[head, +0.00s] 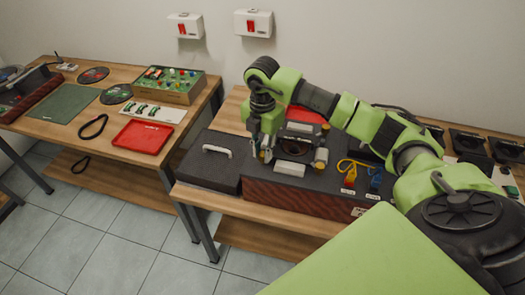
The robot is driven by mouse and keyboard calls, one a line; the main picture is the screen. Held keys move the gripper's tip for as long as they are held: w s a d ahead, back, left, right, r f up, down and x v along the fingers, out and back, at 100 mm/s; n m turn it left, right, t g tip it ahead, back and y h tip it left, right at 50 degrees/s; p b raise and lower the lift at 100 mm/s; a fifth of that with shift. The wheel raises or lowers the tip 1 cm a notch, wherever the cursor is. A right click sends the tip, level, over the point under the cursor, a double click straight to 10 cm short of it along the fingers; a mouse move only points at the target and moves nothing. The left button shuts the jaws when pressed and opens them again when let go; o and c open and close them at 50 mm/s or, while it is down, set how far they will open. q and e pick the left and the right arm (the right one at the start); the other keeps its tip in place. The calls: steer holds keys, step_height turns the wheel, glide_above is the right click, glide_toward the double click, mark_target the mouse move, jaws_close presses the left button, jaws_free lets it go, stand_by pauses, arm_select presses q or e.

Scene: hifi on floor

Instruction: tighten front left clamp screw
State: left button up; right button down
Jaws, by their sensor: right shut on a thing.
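A clamp fixture with a pale metal plate (290,168) sits on the dark worktop of the right-hand bench. Brass-coloured clamp screws (320,158) stand along its right side. My right gripper (266,156) points down at the fixture's left front side. It is shut on the front left clamp screw, which its fingers mostly hide. How far that screw is turned cannot be told. My left gripper is not in view.
A dark case with a white handle (217,151) lies left of the fixture. Coloured-handled tools (350,176) lie to its right, and a red tray (306,115) behind. The left table holds another red tray (143,136) and a button box (169,84). A gap separates the tables.

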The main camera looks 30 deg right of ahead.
mark_target(263, 154)
steer(key=shift+w+d+r, duration=0.1)
steer(key=shift+r, duration=0.05)
steer(key=c, duration=1.9)
jaws_free()
step_height(263, 154, up, 12)
